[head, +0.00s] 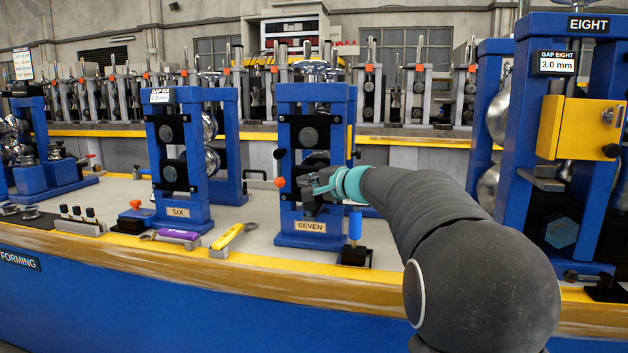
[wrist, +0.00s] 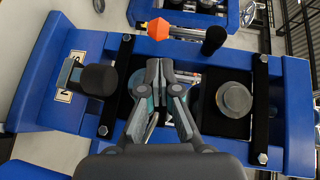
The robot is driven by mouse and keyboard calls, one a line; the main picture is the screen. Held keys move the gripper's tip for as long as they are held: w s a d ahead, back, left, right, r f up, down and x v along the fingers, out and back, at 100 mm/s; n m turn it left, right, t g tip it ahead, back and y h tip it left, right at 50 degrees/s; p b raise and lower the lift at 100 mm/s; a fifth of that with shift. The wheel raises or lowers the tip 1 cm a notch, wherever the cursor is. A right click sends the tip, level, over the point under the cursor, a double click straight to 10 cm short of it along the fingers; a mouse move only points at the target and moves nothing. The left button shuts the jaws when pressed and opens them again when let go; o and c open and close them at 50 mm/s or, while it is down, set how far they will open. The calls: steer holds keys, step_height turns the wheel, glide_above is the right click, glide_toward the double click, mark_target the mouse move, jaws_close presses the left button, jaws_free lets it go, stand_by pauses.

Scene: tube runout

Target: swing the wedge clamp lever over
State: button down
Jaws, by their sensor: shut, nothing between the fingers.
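Stand SEVEN (head: 313,240) is a blue frame with dark bearing blocks. An orange knob (head: 279,182) sticks out at its left side; in the wrist view the orange knob (wrist: 158,28) sits on a rod ending near a black knob (wrist: 213,40). A black cylindrical grip (wrist: 98,80) on a metal bracket stands by the number label. I cannot tell for sure which of these is the wedge clamp lever. My gripper (head: 308,187) is shut and empty in front of the stand. Its fingertips (wrist: 158,65) lie between the orange knob and the lower block, which they partly hide.
A blue-handled tool (head: 355,226) stands on a black base right of the stand. A yellow tool (head: 228,237) and a purple one (head: 178,235) lie at the left front. Stand SIX (head: 178,212) is left; stand EIGHT (head: 588,25), with a yellow box (head: 575,128), is right.

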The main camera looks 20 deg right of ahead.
mark_target(280, 168)
steer(key=x, duration=0.4)
steer(key=shift+w+a+p, duration=0.15)
steer(key=shift+w+p, duration=0.2)
steer(key=shift+w, duration=0.05)
steer(key=shift+f, duration=0.2)
